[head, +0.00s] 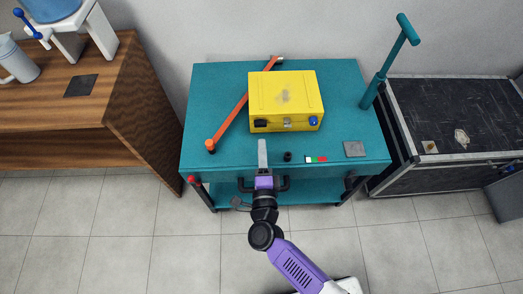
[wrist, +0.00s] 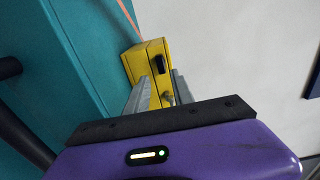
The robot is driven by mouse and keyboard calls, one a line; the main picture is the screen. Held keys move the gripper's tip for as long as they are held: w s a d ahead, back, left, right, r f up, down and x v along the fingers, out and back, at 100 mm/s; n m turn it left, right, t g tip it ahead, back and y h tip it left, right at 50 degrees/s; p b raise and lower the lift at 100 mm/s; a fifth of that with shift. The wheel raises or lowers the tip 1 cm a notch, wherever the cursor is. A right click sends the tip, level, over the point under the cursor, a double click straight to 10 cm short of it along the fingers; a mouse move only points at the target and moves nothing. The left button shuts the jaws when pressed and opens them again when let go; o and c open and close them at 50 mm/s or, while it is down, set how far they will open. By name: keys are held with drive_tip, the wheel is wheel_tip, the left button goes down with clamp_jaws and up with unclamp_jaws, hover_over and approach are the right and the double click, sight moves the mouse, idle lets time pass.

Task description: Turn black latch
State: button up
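A yellow case (head: 285,94) sits on the teal cart top. A black latch (head: 261,123) is at the left of its front face. It also shows in the wrist view (wrist: 161,63), just past my fingertips. A blue latch (head: 313,121) is at the right of the same face, with a small grey fitting (head: 287,124) between them. My gripper (head: 262,142) is in front of the case, below the black latch, apart from it by a small gap. In the wrist view, my gripper's two grey fingers (wrist: 162,77) stand apart with nothing held between them.
The teal cart (head: 215,95) also holds an orange bar (head: 236,115) left of the case and a teal T-handled post (head: 386,68) at right. A small black object (head: 288,156), a coloured strip (head: 316,160) and a grey plate (head: 354,149) lie along the front edge.

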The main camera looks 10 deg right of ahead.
sight(260, 123)
drive_tip(key=shift+w+d+b, duration=0.2)
drive_tip(key=shift+w+b, duration=0.25)
drive_tip(key=shift+w, duration=0.85)
drive_tip(key=shift+w+d+b, duration=0.25)
drive_tip(key=shift+w+b, duration=0.2)
drive_tip(key=shift+w, duration=0.8)
drive_tip(key=shift+w+d+b, duration=0.2)
drive_tip(key=shift+w+b, duration=0.25)
drive_tip(key=shift+w, duration=0.85)
clamp_jaws()
